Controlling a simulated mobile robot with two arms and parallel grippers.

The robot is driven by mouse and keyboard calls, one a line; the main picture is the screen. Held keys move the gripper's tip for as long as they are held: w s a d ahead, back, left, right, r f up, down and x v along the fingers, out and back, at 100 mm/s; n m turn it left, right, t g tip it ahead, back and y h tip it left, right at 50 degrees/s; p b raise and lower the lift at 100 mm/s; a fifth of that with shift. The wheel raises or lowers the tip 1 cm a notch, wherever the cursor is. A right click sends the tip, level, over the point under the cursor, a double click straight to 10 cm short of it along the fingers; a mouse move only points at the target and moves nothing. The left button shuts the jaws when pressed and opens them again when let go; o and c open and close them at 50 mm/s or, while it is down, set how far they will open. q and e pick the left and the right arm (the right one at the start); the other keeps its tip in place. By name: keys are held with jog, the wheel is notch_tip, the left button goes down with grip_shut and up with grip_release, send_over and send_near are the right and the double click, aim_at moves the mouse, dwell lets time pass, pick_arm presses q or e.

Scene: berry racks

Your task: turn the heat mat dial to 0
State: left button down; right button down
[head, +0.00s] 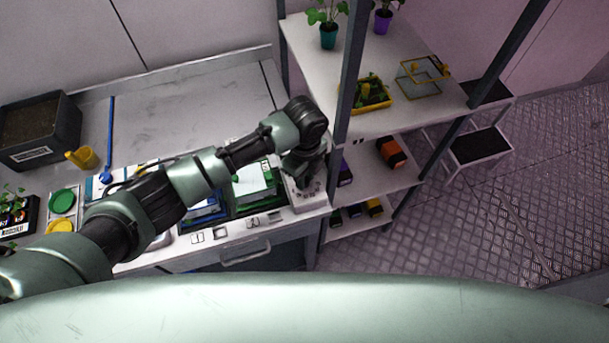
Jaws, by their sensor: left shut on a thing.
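A white control box (309,201) with small dark marks on its face stands at the right end of the bench, beside the rack post. My left arm reaches across the bench from the left. My left gripper (304,181) points down onto this box and is shut on the heat mat dial. The dial is mostly hidden by the gripper, so its setting cannot be read. My right gripper is not in view.
A tray with a pale sheet (254,180) is just left of the box. A rack shelf (390,180) with its dark post stands close on the right. The rear bench is clear.

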aim_at(306, 180)
pick_arm(q)
jog(key=shift+d+r+m, duration=0.1)
jog(key=shift+m, duration=0.8)
jog(key=c, duration=1.2)
grip_release()
notch_tip(306, 180, up, 7)
jog(key=shift+f+b, duration=0.1)
jog(key=shift+b, duration=1.1)
jog(key=shift+r, duration=0.45)
